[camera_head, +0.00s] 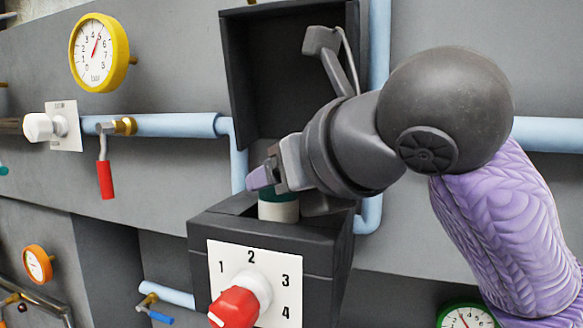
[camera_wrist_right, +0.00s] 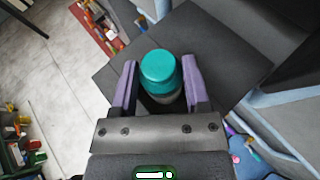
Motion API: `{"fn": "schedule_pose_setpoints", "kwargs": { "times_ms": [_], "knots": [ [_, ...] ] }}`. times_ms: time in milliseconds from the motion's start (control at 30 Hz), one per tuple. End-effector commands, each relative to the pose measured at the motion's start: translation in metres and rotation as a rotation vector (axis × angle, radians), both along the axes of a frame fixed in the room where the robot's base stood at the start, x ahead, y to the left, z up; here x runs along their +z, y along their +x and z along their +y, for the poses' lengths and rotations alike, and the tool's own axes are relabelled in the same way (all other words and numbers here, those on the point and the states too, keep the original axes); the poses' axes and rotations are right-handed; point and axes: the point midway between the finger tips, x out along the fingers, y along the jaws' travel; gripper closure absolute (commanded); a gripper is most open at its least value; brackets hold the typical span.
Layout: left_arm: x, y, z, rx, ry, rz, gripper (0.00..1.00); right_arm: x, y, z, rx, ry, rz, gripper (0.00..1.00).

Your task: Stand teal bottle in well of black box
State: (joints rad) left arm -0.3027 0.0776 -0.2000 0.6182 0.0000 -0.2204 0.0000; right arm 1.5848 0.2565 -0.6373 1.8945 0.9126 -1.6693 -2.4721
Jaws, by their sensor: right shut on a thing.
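The teal bottle (camera_wrist_right: 158,70) is between the two purple-tipped fingers of my right gripper (camera_wrist_right: 158,88) in the right wrist view. In the head view its pale body (camera_head: 278,210) shows at the top opening of the black box (camera_head: 320,245), and the arm hides much of the bottle. The bottle looks about upright, with its lower part hidden by the box's front edge. I cannot tell whether it touches the bottom of the well. My right gripper (camera_head: 268,180) is shut on the bottle. My left gripper is not in view.
The box's open lid (camera_head: 258,70) stands up behind my right arm. A red knob (camera_head: 233,306) on a numbered plate sticks out of the box's front. Blue pipes (camera_head: 165,125), a yellow gauge (camera_head: 100,52) and a red-handled lever (camera_head: 105,178) are on the grey wall.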

Motion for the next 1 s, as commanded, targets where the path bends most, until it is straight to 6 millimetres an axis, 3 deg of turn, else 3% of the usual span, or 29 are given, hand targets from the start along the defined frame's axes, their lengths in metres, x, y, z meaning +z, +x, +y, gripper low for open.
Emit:
{"fn": "schedule_pose_setpoints", "kwargs": {
  "times_ms": [133,167,333,633,1000],
  "knots": [
    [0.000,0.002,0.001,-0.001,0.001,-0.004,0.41,0.001,0.000,0.000,0.000,0.001,-0.001,1.00],
    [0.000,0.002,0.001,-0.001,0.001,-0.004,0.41,0.001,0.000,0.000,0.000,0.001,-0.001,0.39],
    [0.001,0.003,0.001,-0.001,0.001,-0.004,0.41,0.001,0.000,0.000,0.001,0.001,-0.001,0.03],
    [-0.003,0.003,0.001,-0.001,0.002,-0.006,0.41,0.002,-0.005,-0.003,0.002,0.000,-0.003,0.00],
    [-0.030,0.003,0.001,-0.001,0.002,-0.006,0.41,0.033,-0.068,-0.046,-0.001,0.001,-0.003,0.00]
  ]
}}
